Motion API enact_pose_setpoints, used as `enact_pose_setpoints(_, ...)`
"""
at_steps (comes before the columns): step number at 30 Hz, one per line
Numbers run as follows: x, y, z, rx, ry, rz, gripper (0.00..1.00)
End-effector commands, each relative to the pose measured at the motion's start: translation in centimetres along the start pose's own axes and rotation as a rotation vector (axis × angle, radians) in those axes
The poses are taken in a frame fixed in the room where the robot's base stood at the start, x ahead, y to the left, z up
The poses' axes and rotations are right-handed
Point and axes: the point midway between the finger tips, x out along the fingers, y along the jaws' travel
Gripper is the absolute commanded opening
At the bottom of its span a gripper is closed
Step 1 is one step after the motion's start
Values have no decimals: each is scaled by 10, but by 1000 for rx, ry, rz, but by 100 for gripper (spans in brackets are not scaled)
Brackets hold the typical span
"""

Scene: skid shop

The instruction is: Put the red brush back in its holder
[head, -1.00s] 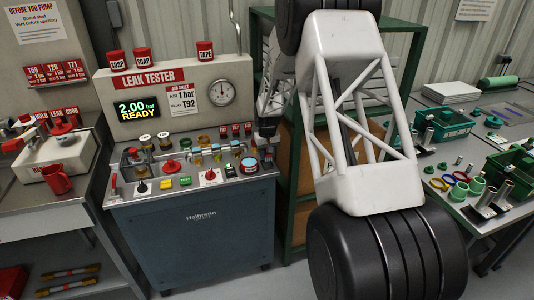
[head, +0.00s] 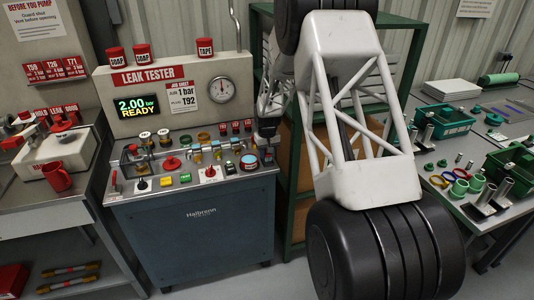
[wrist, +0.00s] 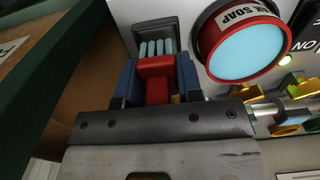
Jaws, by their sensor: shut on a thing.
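The red brush (wrist: 154,84) is between the two blue fingers of my gripper (wrist: 158,82) in the wrist view, and the gripper is shut on it. Pale blue bars (wrist: 157,48), which look like bristles, show just beyond the brush, within a dark square frame (wrist: 150,21) that looks like the holder. I cannot tell whether the brush is inside the holder or in front of it. In the head view my gripper (head: 268,142) is at the right end of the leak tester panel, and the brush is too small to make out.
A red-rimmed soap tin (wrist: 243,42) with a pale blue top stands close to the right of my gripper; it also shows in the head view (head: 249,162). A green rack (head: 285,180) stands to the right of the tester (head: 195,235).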

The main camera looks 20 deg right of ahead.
Motion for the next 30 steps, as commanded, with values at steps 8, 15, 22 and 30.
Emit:
enact_pose_setpoints(8, 0, 0, 0, 0, 0, 0, 11)
enact_pose_setpoints(15, 3, 0, 0, 0, 0, 0, 11)
enact_pose_setpoints(22, 8, 0, 0, 0, -1, 0, 11)
enact_pose_setpoints(30, 12, 0, 0, 0, -1, 0, 11)
